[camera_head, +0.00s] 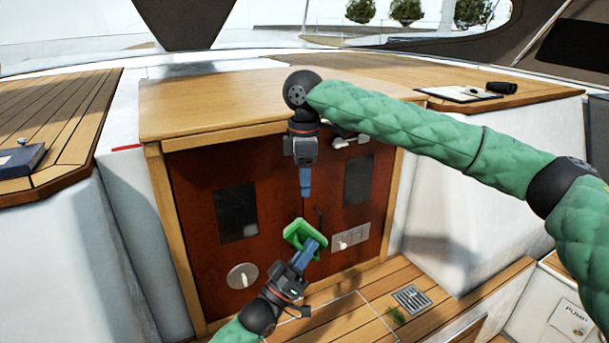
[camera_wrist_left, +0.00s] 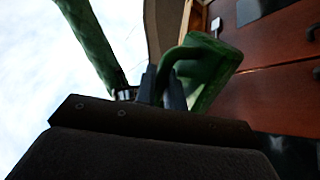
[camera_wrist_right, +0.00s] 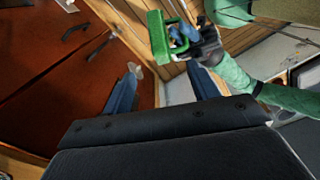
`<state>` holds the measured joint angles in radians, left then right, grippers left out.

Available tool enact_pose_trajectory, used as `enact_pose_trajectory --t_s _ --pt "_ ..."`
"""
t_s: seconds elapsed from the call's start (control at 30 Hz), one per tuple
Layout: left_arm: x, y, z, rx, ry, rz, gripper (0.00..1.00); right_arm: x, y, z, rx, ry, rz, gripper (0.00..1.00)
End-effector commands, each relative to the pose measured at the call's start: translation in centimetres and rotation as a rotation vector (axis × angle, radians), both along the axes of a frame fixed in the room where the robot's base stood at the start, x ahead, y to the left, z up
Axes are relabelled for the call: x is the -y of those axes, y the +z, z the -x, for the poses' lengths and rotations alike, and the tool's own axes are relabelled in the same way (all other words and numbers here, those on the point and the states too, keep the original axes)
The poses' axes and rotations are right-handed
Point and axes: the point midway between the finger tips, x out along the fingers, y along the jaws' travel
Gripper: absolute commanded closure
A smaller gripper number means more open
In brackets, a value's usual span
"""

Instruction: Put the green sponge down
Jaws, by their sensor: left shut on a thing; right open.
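The green sponge (camera_head: 298,234) has a handle loop and is held up in front of the red-brown cabinet doors (camera_head: 270,195). My left gripper (camera_head: 312,245) is shut on its handle. The sponge also shows in the left wrist view (camera_wrist_left: 212,70), between and beyond the fingers, and in the right wrist view (camera_wrist_right: 158,38). My right gripper (camera_head: 305,190) hangs above the sponge in front of the doors, pointing down. In the right wrist view its fingers (camera_wrist_right: 165,85) are apart with nothing between them.
A wooden counter (camera_head: 220,100) tops the cabinet. A slatted wooden floor (camera_head: 350,310) lies below, with a metal drain grate (camera_head: 411,298) and a small green item (camera_head: 396,314). A blue book (camera_head: 20,160) lies on the left bench; a clipboard (camera_head: 462,94) lies at right.

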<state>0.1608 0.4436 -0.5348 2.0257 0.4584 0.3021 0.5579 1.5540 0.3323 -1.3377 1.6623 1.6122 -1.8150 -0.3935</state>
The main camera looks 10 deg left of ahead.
Motion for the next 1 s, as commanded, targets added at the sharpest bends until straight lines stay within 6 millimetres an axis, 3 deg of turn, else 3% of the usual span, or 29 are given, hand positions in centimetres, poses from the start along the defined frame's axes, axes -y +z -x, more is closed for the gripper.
enact_pose_trajectory --t_s 0.6,1.0 --pt "0.0 0.0 0.0 0.0 0.0 0.0 1.0 0.1 -9.0 0.3 0.001 -0.001 0.0 0.41" --pt "0.0 0.0 0.0 0.0 0.0 0.0 1.0 0.1 -11.4 0.4 0.001 -0.002 -0.001 0.41"
